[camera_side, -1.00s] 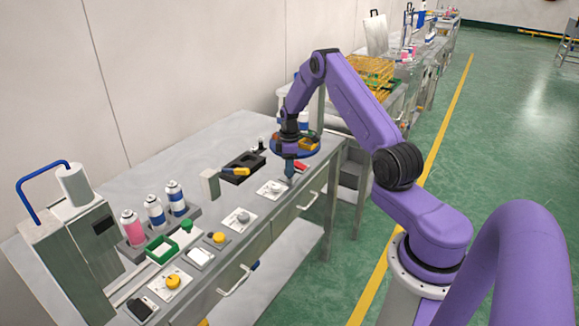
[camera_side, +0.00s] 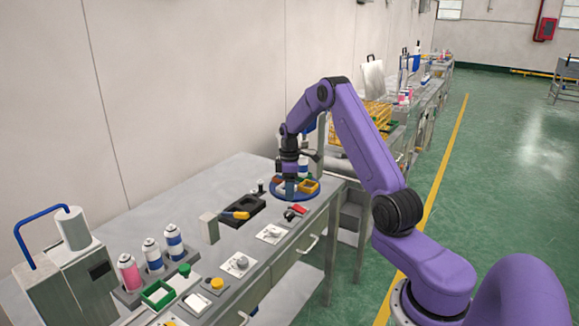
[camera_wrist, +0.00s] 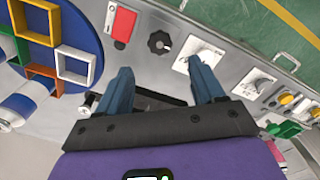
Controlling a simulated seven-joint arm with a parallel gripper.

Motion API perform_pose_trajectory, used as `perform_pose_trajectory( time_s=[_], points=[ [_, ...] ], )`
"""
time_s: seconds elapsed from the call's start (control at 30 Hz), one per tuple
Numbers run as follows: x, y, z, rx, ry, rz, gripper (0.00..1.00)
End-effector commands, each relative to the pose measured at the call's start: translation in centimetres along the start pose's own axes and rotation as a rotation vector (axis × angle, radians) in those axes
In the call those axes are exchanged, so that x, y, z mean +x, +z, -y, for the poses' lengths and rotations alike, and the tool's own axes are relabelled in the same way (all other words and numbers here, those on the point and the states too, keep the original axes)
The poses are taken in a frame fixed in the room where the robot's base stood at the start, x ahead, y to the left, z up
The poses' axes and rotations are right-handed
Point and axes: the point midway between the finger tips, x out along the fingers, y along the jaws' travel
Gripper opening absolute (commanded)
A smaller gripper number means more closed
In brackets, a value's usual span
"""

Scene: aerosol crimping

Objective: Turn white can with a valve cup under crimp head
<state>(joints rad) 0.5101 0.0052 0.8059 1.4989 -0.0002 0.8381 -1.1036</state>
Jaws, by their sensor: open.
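My gripper (camera_side: 289,188) is at the far end of the bench, in front of or above the blue round plate (camera_side: 310,193) in the side view. In the wrist view its two blue fingers (camera_wrist: 161,82) are spread with nothing between them. Two white cans with blue bands (camera_side: 152,255) (camera_side: 173,241) and a pink can (camera_side: 129,272) stand upright in a grey rack near the press. The press has a blue lever and a white cylinder (camera_side: 72,228). A white-and-blue cylinder (camera_wrist: 27,103) lies at the wrist view's left edge. I cannot make out any valve cup.
Small coloured frames (camera_wrist: 72,65) sit on the round plate. A red switch (camera_wrist: 124,25), black knob (camera_wrist: 159,41) and several other controls line the front edge. A black tray (camera_side: 240,211) with a yellow-handled tool lies mid-bench. The back of the bench is mostly clear.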

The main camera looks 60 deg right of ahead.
Motion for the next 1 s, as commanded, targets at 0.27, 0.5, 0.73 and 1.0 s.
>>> perform_pose_trajectory(
  time_s=[0.27,0.5,0.73,1.0],
  points=[
    [-5.7,-0.1,-0.1,-0.001,0.004,-0.002,0.68],
    [-8.2,0.0,0.0,-0.001,0.001,0.000,0.68],
    [-8.7,0.0,0.0,0.000,0.000,0.000,0.68],
    [-8.8,-0.5,0.5,-0.007,0.000,0.000,0.68]
  ],
)
